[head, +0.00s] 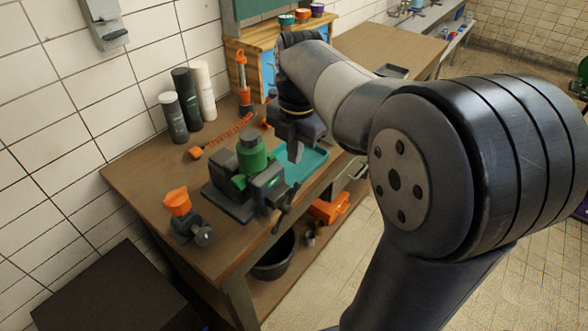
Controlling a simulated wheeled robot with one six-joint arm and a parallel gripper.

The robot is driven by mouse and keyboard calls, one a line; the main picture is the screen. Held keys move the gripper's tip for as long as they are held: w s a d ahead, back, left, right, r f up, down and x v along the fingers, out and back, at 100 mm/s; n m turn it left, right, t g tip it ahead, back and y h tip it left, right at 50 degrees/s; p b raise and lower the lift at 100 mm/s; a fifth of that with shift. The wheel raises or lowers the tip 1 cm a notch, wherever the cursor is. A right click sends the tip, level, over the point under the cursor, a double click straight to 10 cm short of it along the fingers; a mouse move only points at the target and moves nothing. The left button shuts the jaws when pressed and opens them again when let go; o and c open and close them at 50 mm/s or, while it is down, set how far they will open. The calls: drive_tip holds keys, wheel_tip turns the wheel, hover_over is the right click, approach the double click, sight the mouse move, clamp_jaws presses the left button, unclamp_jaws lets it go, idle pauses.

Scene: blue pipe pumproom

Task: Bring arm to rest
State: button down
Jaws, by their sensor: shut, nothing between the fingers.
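My gripper (290,146) hangs over the workbench at the end of my bent arm, pointing down. Its fingers are shut with nothing held. It is just right of a dark vise (248,188) that has a green cylindrical part (251,156) in its jaws. A teal tray (304,164) lies below and behind the gripper, partly hidden by it. My arm's large joint fills the right of the head view and hides part of the bench.
Orange-topped tool (178,203) stands at the bench's front left. Several dark and white cylinders (188,99) stand by the tiled wall. An orange coiled cord (222,136) lies behind the vise. A black bucket (272,258) and orange box (330,207) sit on the lower shelf.

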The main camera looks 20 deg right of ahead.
wheel_tip(320, 180, up, 2)
drive_tip(key=shift+d+r, duration=0.1)
drive_tip(key=shift+d, duration=0.05)
idle(0.3)
